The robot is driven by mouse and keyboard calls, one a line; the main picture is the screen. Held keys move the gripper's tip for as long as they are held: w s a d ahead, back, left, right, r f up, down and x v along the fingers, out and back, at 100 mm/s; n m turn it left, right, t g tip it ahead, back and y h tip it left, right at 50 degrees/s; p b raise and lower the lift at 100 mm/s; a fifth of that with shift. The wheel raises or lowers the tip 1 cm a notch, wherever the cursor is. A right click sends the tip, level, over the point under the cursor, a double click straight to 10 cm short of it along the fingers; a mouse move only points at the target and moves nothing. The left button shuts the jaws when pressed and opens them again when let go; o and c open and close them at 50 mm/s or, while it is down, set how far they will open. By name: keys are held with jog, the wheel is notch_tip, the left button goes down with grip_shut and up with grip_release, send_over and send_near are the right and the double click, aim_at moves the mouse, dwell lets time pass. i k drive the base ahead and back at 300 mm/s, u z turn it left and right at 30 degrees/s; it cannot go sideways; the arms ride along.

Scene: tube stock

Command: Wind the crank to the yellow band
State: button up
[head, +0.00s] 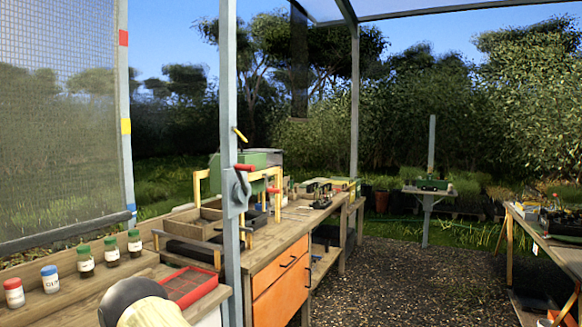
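A grey crank unit (237,190) is mounted on the near upright post in the head view. Its red handle (245,167) sticks out to the right near the top. A mesh screen (60,140) hangs at the left, its bottom bar (70,232) about level with the blue band (131,208). The yellow band (126,126) is halfway up the post at the screen's right edge, and a red band (123,38) is higher. A black and cream part of my arm shows at the bottom edge. My gripper is not in view, and nothing visible touches the crank handle.
A wooden bench (280,240) with orange drawers runs behind the post. A red tray (189,286), a wooden divided box (190,240) and several small jars stand on the left. The gravel floor (410,285) is open at right.

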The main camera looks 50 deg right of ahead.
aim_at(242, 192)
jog(key=z, duration=1.35)
jog(key=i, duration=0.8)
jog(key=u, duration=0.5)
